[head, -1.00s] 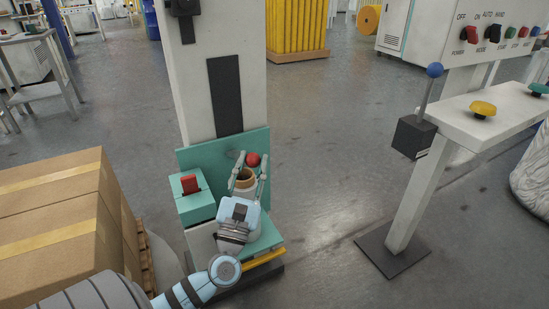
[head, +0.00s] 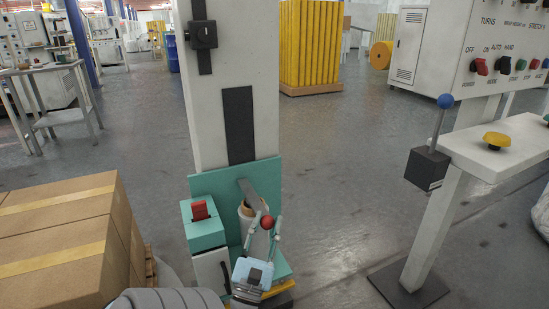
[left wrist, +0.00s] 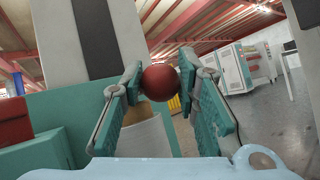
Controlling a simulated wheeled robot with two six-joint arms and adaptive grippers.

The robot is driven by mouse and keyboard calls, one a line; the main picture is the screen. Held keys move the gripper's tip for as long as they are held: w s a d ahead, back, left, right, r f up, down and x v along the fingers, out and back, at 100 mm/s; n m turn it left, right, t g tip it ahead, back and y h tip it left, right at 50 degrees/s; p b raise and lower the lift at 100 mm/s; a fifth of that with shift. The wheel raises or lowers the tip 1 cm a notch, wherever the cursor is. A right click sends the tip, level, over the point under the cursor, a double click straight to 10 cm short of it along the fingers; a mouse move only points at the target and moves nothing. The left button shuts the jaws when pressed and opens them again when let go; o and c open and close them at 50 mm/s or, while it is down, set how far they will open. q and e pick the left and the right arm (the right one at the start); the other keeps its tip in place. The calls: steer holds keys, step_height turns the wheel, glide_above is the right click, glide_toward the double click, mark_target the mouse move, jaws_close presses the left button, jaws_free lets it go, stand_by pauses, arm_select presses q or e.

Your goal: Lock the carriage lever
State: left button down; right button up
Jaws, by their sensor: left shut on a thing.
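The carriage lever is a grey arm (head: 249,191) with a red ball knob (head: 267,221), set on the green carriage (head: 206,181) of the white column. My left gripper (head: 265,224) has a finger on each side of the knob and is shut on it. In the left wrist view the knob (left wrist: 161,83) sits between the fingertips. The lever slopes down to the right from the carriage plate. Its lower end lies in front of a pale roll with a brown core (head: 245,210). My right gripper is not in view.
A red switch (head: 200,210) sits on a green box left of the lever. Cardboard boxes (head: 60,240) stand on a pallet at the left. A control stand with a blue-knobbed lever (head: 445,101) and yellow button (head: 497,139) is at the right. Floor between is clear.

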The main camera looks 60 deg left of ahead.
arm_select(q)
steer(key=shift+s+a+f+g, duration=0.15)
steer(key=shift+a+f+g, duration=0.15)
steer(key=shift+f, duration=0.35)
steer(key=c, duration=1.3)
jaws_free()
steer(key=shift+d, duration=0.15)
steer(key=shift+c, duration=0.2)
steer(key=shift+o, duration=0.6)
steer(key=shift+d+r, duration=0.1)
steer(key=shift+r, duration=0.05)
steer(key=shift+s, duration=0.1)
steer(key=v, duration=1.1)
steer(key=shift+s+d+h, duration=0.2)
steer(key=shift+d+h, duration=0.1)
steer(key=shift+d, duration=0.05)
steer(key=shift+s, duration=0.1)
